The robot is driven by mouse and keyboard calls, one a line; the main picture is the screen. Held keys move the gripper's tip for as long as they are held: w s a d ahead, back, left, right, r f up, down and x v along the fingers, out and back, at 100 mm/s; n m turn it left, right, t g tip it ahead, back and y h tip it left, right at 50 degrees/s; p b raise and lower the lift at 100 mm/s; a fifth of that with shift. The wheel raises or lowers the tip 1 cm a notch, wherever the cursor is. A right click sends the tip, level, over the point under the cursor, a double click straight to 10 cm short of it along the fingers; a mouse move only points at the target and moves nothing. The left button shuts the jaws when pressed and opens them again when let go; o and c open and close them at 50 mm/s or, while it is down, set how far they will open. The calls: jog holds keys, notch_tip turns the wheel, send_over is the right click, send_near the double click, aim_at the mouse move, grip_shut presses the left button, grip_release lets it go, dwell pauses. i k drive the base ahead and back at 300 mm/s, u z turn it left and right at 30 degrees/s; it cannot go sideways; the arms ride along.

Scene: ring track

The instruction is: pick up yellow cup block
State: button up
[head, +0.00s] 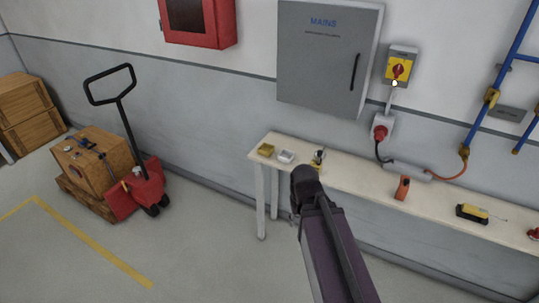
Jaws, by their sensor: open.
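A small yellow block (265,149), which looks like the yellow cup block, sits near the left end of the narrow shelf table (357,182). Its shape is too small to make out fully. My gripper (304,184) is at the dark end of my arm, in front of the table edge, to the right of and nearer than the yellow block. It is open and apart from the block. Its fingers are mostly hidden by my own wrist.
A white block (286,156) sits right beside the yellow one. A small dark and pale item (319,156) stands just beyond my gripper. An orange device (402,188) and a yellow-black tool (472,213) lie further right. A red pallet truck (140,188) stands left; floor between is clear.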

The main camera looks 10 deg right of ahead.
aim_at(266, 150)
jog(key=k, duration=1.25)
jog(key=z, duration=0.5)
jog(key=i, duration=1.1)
jog(key=z, duration=0.4)
jog(key=i, duration=0.75)
jog(key=u, duration=0.55)
jog(key=i, duration=0.85)
jog(key=u, duration=0.45)
